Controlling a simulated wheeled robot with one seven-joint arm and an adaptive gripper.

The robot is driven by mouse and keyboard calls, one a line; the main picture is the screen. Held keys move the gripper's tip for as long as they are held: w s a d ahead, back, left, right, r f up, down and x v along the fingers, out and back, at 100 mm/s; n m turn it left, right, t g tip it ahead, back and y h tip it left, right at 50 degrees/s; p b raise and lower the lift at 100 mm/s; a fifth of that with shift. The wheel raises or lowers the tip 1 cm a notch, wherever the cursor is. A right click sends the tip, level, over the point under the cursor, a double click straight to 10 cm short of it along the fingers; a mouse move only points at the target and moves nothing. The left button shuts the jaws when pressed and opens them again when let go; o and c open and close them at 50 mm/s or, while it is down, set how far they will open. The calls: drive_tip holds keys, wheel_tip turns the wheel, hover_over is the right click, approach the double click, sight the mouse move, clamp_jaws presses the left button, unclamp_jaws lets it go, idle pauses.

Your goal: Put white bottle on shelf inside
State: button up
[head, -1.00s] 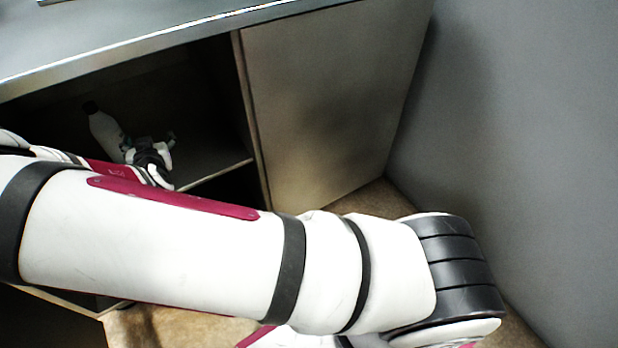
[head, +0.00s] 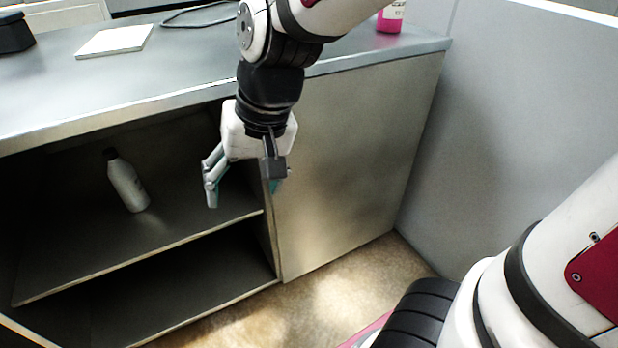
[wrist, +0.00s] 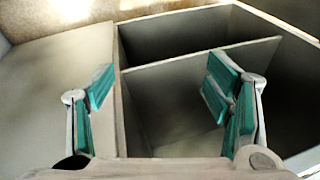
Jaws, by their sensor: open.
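The white bottle (head: 126,182) with a black cap stands on the upper shelf (head: 180,225) inside the open cabinet, in the head view. It appears upright, and nothing touches it. My gripper (head: 240,188) is open and empty, pointing down in front of the cabinet, to the right of the bottle. In the wrist view my gripper (wrist: 160,100) shows its two teal-padded fingers wide apart with nothing between them. The shelf edge (wrist: 200,57) shows beyond the fingers there. I cannot make out the bottle in the wrist view.
A closed cabinet panel (head: 350,165) is right of the opening, with a grey wall (head: 510,130) beyond. On the countertop (head: 180,65) are a white flat box (head: 115,40), a black object (head: 14,33), a cable and a pink bottle (head: 391,17). The lower compartment looks empty.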

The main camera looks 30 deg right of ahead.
drive_tip(key=s+d+r+n+g+h, duration=0.1)
drive_tip(key=s+d, duration=0.2)
drive_tip(key=s, duration=0.7)
drive_tip(key=s+d+r+g+h, duration=0.1)
drive_tip(key=s+d, duration=0.3)
drive_tip(key=s, duration=0.7)
drive_tip(key=shift+s+r+n, duration=0.2)
drive_tip(key=shift+r+n, duration=0.2)
drive_tip(key=shift+r, duration=0.25)
